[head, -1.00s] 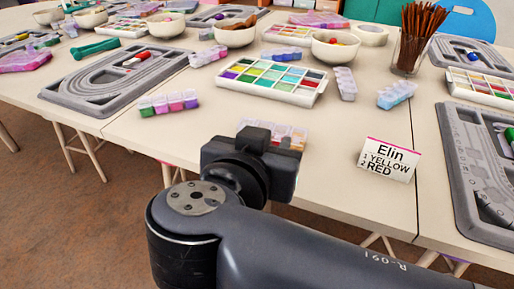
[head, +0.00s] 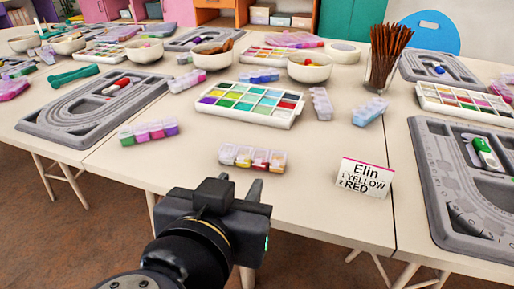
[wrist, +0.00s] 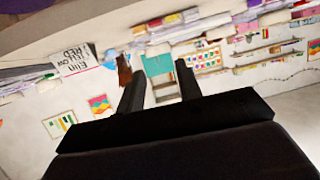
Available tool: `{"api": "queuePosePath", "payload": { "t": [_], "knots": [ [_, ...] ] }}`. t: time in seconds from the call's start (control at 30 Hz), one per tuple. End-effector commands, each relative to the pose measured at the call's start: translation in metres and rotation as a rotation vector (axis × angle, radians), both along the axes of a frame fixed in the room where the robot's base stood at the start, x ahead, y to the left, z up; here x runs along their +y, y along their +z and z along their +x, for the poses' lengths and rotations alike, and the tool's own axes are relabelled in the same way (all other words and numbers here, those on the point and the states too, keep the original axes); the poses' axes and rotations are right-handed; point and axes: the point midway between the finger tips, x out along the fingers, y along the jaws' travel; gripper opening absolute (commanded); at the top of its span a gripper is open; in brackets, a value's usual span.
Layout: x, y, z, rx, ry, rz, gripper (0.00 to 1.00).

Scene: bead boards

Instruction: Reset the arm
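My gripper (head: 240,184) is at the bottom of the head view, at the near edge of the table (head: 310,190). In the wrist view its two dark fingers (wrist: 160,86) stand apart with nothing between them, so it is open and empty. In the head view a small clear bead box (head: 252,158) with white, yellow and red parts lies just beyond the gripper, apart from it. A white name card (head: 364,178) reading "Elin, 1 yellow, 2 red" stands to the right. The wrist view is tilted and shows the card (wrist: 76,60) and a wall.
Grey bead boards lie on the left (head: 95,112) and right (head: 470,180). A white bead tray (head: 250,103), bowls (head: 310,67), a glass of brown sticks (head: 386,55) and small boxes stand farther back. The tabletop between tray and card is mostly clear.

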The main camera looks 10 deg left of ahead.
Motion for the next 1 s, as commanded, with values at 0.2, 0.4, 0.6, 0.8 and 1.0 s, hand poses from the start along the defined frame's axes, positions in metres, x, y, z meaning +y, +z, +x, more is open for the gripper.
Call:
{"api": "queuePosePath", "payload": {
  "t": [0.2,0.4,0.6,0.8,1.0],
  "knots": [
    [0.000,-0.002,0.003,0.000,-0.001,0.001,0.34],
    [-0.001,-0.009,0.020,0.000,-0.004,0.001,0.34],
    [0.000,-0.018,0.043,0.000,-0.005,0.000,0.34],
    [0.000,-0.026,0.067,0.000,-0.005,0.000,0.34],
    [0.000,-0.033,0.088,0.000,-0.004,0.001,0.34]
  ]
}}
